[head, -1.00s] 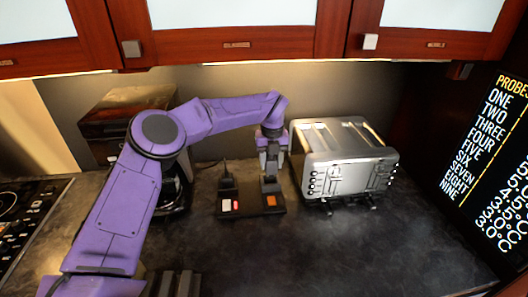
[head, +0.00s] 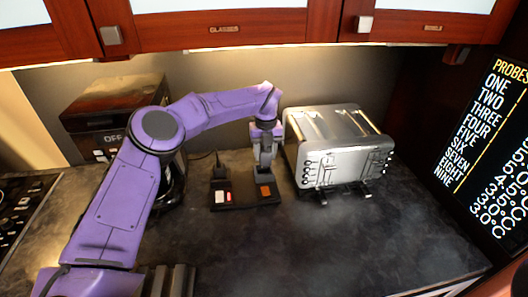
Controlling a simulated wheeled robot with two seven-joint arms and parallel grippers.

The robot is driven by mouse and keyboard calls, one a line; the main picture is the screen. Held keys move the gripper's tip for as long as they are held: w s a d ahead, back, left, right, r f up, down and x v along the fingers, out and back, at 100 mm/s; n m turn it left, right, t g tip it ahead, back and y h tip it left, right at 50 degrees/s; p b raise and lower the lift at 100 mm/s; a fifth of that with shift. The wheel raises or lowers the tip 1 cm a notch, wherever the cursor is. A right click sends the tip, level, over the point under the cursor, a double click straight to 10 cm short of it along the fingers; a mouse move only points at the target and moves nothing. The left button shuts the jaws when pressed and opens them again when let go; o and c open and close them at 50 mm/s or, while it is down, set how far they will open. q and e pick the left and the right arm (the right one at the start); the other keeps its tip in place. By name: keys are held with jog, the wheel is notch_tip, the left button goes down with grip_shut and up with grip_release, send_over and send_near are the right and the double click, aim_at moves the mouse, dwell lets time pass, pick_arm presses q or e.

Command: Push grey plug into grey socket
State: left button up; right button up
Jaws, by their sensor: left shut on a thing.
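A dark power strip (head: 243,205) lies on the counter, with a red-and-white switch at its left and an orange switch at its right. A black plug (head: 220,172) stands upright at the strip's left end. My left gripper (head: 265,164) points down over the strip's right end. It is shut on a dark grey plug (head: 265,178), mostly hidden by the fingers. The plug is at or just above the strip's right end; I cannot tell how deep it sits. The grey socket under it is hidden. My right gripper is not in view.
A silver toaster (head: 337,150) stands close to the right of my left gripper. A dark appliance (head: 110,110) marked OFF stands behind my left arm. Cabinets (head: 235,25) hang above. The counter (head: 330,240) in front is clear. A hob (head: 20,215) is at the left.

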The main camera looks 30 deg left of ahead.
aim_at(263, 165)
pick_arm(q)
jog(key=shift+s+r, duration=0.2)
jog(key=shift+r, duration=0.15)
jog(key=shift+w+f+p, duration=0.3)
jog(key=shift+w, duration=0.1)
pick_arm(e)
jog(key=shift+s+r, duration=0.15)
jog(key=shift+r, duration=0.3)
pick_arm(q)
jog(key=shift+s+r, duration=0.15)
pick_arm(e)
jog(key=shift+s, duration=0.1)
pick_arm(q)
jog(key=shift+s+f+b, duration=0.2)
jog(key=shift+b, duration=0.3)
jog(key=shift+s+r+b, duration=0.15)
jog(key=shift+s+b, duration=0.2)
jog(key=shift+s, duration=0.1)
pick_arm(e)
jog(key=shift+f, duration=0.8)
pick_arm(q)
jog(key=shift+s, duration=0.1)
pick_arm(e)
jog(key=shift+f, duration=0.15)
pick_arm(q)
jog(key=shift+f+b, duration=1.55)
jog(key=shift+f, duration=0.3)
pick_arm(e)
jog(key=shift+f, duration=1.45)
